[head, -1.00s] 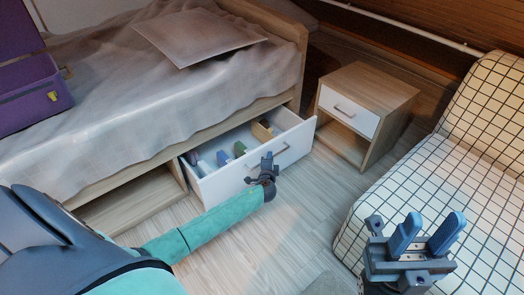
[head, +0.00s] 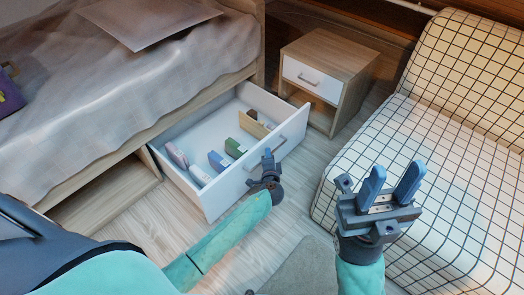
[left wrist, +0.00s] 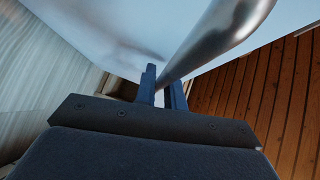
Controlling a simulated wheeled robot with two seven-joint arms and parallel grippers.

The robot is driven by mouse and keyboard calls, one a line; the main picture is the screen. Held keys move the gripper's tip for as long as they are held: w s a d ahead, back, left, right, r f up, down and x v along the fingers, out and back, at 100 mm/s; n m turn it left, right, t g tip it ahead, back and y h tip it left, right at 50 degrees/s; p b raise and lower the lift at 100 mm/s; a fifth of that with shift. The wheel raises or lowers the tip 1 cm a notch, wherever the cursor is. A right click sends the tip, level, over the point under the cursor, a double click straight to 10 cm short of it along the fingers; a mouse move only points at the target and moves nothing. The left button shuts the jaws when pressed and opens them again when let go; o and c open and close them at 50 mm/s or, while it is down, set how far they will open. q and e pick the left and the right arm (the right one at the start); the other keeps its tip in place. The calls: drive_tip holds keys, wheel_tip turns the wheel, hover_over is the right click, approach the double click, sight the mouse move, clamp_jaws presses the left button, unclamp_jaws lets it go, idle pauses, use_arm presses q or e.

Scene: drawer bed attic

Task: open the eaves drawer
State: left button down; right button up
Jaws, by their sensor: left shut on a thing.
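The eaves drawer (head: 228,178) under the bed is pulled well out, with its white front facing me. Several small items, some pink-white, blue and green, and a wooden divider lie inside it. My left gripper (head: 266,158) is at the drawer front, shut on the metal bar handle (head: 279,147). In the left wrist view the handle (left wrist: 215,40) runs up from between the fingers (left wrist: 162,90), close to the white drawer front (left wrist: 110,30). My right gripper (head: 391,187) is open and empty, raised in front of the checked seat.
A wooden nightstand (head: 329,68) with a white drawer stands behind the drawer's right end. A checked armchair (head: 420,150) is on the right. The bed (head: 130,90) with a grey cover is at upper left. Pale floor (head: 290,210) lies clear in front of the drawer.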

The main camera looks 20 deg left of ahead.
use_arm(q)
drive_tip(key=shift+s+d+f, duration=0.1)
drive_tip(key=shift+s+d, duration=0.2)
drive_tip(key=shift+d, duration=0.35)
drive_tip(key=c, duration=1.8)
unclamp_jaws()
drive_tip(key=shift+o, duration=0.2)
drive_tip(key=p+v, duration=0.2)
drive_tip(key=v, duration=0.5)
drive_tip(key=shift+s, duration=0.35)
drive_tip(key=shift+d, duration=0.15)
